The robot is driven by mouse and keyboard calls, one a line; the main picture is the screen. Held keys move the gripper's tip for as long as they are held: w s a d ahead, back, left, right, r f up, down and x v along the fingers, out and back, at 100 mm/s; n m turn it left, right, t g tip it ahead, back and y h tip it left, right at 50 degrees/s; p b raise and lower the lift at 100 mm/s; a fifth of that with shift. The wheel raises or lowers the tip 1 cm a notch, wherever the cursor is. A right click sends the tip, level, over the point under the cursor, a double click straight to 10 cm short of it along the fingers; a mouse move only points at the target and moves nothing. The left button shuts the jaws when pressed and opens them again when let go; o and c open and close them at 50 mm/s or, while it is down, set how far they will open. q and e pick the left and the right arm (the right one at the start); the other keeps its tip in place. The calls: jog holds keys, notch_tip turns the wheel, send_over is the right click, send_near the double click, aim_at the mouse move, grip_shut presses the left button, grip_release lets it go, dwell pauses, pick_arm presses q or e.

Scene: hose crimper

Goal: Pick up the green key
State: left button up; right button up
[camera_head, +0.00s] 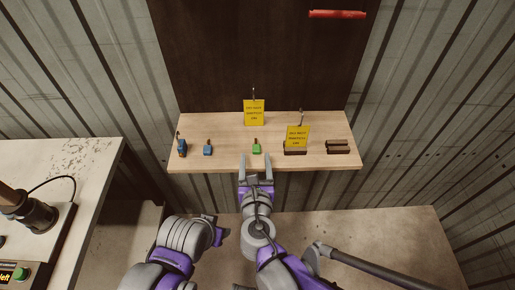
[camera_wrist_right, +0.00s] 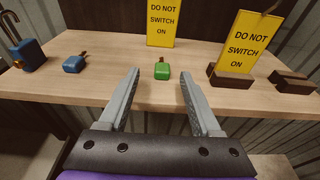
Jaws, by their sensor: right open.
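The green key (camera_head: 256,149) stands on the wooden shelf near its front edge, between blue items on the left and a yellow sign on the right. In the right wrist view the green key (camera_wrist_right: 162,71) shows beyond and between the fingertips. My right gripper (camera_head: 256,161) is open and empty, its two fingers pointing at the key from the shelf's front side. In the wrist view the gripper (camera_wrist_right: 162,78) does not touch the key. My left arm shows at the lower left of the head view, but its gripper's fingers cannot be made out.
The wooden shelf (camera_head: 225,130) also bears a blue padlock (camera_head: 182,148), a smaller blue key (camera_head: 207,149), two yellow "do not switch on" signs (camera_head: 254,112) (camera_head: 297,136) and dark wooden blocks (camera_head: 338,146). A red bar (camera_head: 337,14) is on the back panel. A machine table (camera_head: 85,165) stands left.

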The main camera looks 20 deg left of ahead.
aim_at(256, 146)
jog(key=x, duration=0.5)
jog(key=shift+w+d+f, duration=0.15)
jog(key=shift+d+f, duration=0.05)
grip_shut()
